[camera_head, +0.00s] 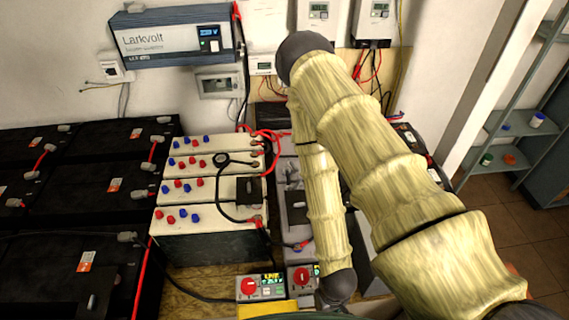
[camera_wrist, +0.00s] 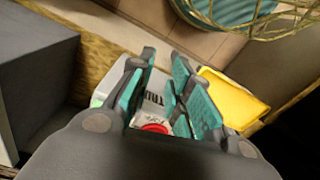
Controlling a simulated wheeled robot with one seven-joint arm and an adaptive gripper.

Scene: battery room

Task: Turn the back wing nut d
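In the head view a small grey wing-shaped piece (camera_head: 292,172) shows on the grey batteries just left of my forearm. It is too small to tell whether it is wing nut d, and my arm hides part of that battery row. My gripper (camera_wrist: 160,88) shows in the wrist view with its teal-padded fingers apart. A grey box with a red knob (camera_wrist: 154,128) and dark lettering shows between and beyond the fingers. I see nothing held, and no wing nut shows in the wrist view. In the head view my gripper cannot be made out near the dark wrist end.
White-topped batteries (camera_head: 200,187) with red and blue caps stand left of the grey row, and black batteries (camera_head: 110,190) beyond. Two red-knobbed boxes (camera_head: 249,287) (camera_head: 302,279) sit in front. A yellow tray (camera_wrist: 235,98) lies right of the fingers. Red and black cables cross the batteries.

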